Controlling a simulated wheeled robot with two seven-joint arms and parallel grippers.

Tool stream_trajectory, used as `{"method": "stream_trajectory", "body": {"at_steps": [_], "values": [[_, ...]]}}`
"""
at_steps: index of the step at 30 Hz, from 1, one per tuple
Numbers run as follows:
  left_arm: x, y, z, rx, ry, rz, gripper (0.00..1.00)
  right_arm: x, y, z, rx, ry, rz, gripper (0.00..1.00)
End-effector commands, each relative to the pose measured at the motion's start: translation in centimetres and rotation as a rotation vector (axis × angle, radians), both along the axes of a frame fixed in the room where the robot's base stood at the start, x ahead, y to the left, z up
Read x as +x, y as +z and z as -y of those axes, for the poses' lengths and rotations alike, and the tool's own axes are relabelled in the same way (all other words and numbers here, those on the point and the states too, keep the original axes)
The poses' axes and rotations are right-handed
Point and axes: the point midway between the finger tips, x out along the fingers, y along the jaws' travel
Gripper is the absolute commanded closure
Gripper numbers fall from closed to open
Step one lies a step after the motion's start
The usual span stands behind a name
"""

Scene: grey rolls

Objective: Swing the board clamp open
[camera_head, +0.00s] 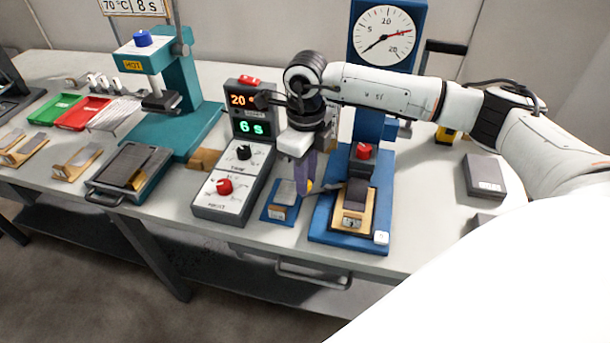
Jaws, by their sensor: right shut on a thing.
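The blue press stand with the dial (384,38) has a blue base (325,228). A small wooden board (352,222) with a dark strip lies on that base. My left gripper is not in view.
A control box (232,187) with lit displays and knobs stands left of my gripper. A small blue block stand (281,204) is close by. A teal press (190,95), red tray (83,113) and green tray (54,109) are further left. A grey box (484,177) lies right.

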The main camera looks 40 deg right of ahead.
Motion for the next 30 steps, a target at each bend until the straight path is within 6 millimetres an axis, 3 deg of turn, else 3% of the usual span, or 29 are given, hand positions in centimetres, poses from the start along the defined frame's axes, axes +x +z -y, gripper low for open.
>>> {"method": "stream_trajectory", "body": {"at_steps": [22,30], "values": [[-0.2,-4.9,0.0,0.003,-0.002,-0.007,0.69,-3.5,-0.2,0.1,0.000,0.703,0.003,1.00],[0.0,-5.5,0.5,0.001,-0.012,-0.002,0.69,-4.5,-0.1,0.5,0.000,0.902,0.003,1.00]]}}
